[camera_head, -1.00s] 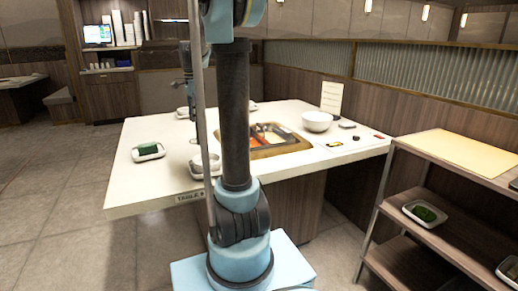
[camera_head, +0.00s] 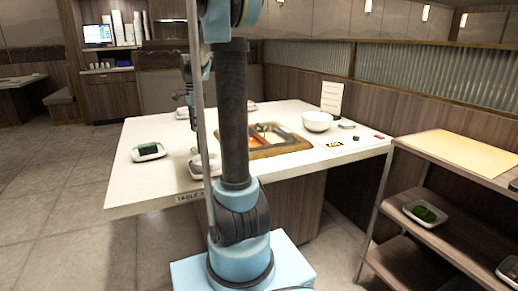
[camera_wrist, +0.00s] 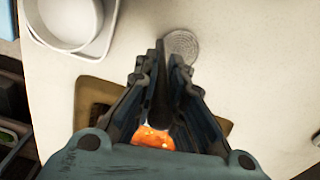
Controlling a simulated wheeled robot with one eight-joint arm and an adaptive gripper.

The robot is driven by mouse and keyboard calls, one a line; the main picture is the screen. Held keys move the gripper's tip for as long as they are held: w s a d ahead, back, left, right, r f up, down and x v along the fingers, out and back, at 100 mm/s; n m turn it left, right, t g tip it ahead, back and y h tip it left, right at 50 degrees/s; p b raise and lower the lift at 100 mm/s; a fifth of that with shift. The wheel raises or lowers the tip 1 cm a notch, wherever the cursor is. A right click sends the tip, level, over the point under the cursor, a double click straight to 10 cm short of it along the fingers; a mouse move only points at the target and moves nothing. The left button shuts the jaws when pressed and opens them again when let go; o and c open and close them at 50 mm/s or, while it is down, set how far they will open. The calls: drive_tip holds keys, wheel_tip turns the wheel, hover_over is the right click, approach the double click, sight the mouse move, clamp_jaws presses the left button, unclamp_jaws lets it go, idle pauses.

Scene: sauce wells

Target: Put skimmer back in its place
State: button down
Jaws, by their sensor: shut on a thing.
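My gripper (camera_wrist: 165,58) is shut on a dark, thin handle between its fingers in the wrist view. The skimmer (camera_wrist: 181,46) shows there as a round grey perforated disc just past the fingertips, against the pale tabletop. In the head view my gripper (camera_head: 190,98) is above the table, left of the hot pot and partly behind my arm. The divided hot pot (camera_head: 270,132) sits in a wooden surround in the table. Its orange broth (camera_wrist: 152,138) shows between my fingers in the wrist view. The skimmer's exact height over the table is unclear.
The white table (camera_head: 130,185) carries a tray with a green item (camera_head: 148,152), a white dish (camera_head: 199,169) near the front, a white bowl (camera_head: 317,121) and a standing card (camera_head: 332,97). A shelf cart (camera_head: 455,150) stands at the right.

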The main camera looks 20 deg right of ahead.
drive_tip(key=shift+f, duration=0.35)
idle(0.4)
drive_tip(key=c, duration=1.6)
unclamp_jaws()
drive_tip(key=o, duration=0.8)
drive_tip(key=shift+r, duration=0.1)
drive_tip(key=shift+r, duration=5.45)
